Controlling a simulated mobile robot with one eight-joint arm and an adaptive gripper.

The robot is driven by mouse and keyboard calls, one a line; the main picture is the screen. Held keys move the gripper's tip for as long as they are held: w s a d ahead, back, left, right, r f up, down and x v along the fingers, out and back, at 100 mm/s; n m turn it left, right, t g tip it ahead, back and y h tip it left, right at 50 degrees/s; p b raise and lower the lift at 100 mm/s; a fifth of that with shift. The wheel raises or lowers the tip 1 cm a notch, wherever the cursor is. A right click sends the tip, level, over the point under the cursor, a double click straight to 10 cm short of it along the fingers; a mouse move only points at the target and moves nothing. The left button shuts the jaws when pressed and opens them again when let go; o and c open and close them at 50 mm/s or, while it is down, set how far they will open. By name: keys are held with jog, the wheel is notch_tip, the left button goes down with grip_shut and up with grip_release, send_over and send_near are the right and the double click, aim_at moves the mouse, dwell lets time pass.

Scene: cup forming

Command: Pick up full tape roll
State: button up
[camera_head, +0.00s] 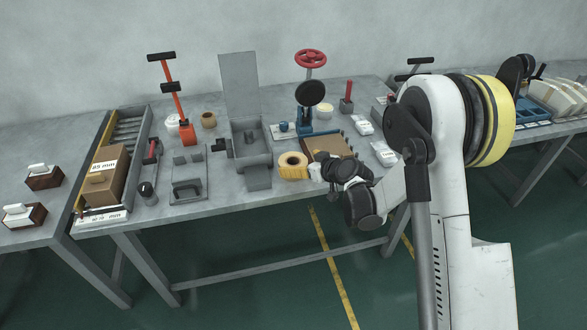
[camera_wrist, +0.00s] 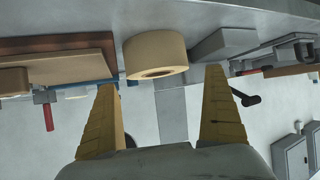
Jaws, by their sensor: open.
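My gripper (camera_wrist: 160,78) is open, with one yellow ridged finger on each side of the view. The roll is at or just beyond the fingertips, lined up with the gap, and I see clear space on both sides of it. In the head view the roll (camera_head: 293,159) lies near the table's front edge, left of my dark wrist. A yellow ridged finger shows close in front of it, partly covering it.
A grey box fixture with a raised lid (camera_head: 239,85) stands left of the roll. A brown board (camera_head: 335,144) lies right behind it. A smaller tan roll (camera_head: 208,119) is farther back left. A blue press with a red wheel (camera_head: 310,58) stands behind.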

aim_at(289, 161)
jog(key=b+x, duration=0.1)
jog(key=x, duration=0.1)
jog(key=b+x, duration=0.1)
jog(key=x, duration=0.1)
jog(key=shift+d+f, duration=0.2)
jog(key=shift+f, duration=0.1)
jog(key=shift+w+a+f, duration=0.1)
jog(key=shift+w+a, duration=0.1)
jog(key=shift+w, duration=0.05)
jog(key=c, duration=1.2)
jog(key=shift+o, duration=0.2)
